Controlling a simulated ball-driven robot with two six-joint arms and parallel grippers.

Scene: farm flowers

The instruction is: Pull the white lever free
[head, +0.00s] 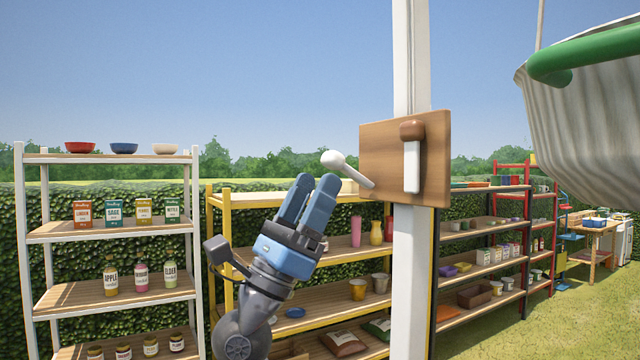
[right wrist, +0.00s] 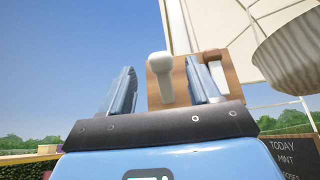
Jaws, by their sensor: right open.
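A wooden board (head: 384,136) is fixed to a white post (head: 411,250). A white lever with a rounded white knob (head: 334,160) sticks out from the board towards the left. A second lever, a white bar with a brown knob (head: 411,130), stands upright on the board's right part. My right gripper (head: 316,182) is open and empty, pointing up, below and left of the white knob and apart from it in the head view. In the right wrist view the white lever (right wrist: 160,78) shows between the two fingers, beyond them. My left gripper is not in view.
A large pale ribbed container with a green bar (head: 600,52) hangs at the upper right. White shelves (head: 110,229), yellow shelves (head: 250,199) and red shelves stand behind with jars and pots. A dark sign (right wrist: 289,150) shows at lower right in the wrist view.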

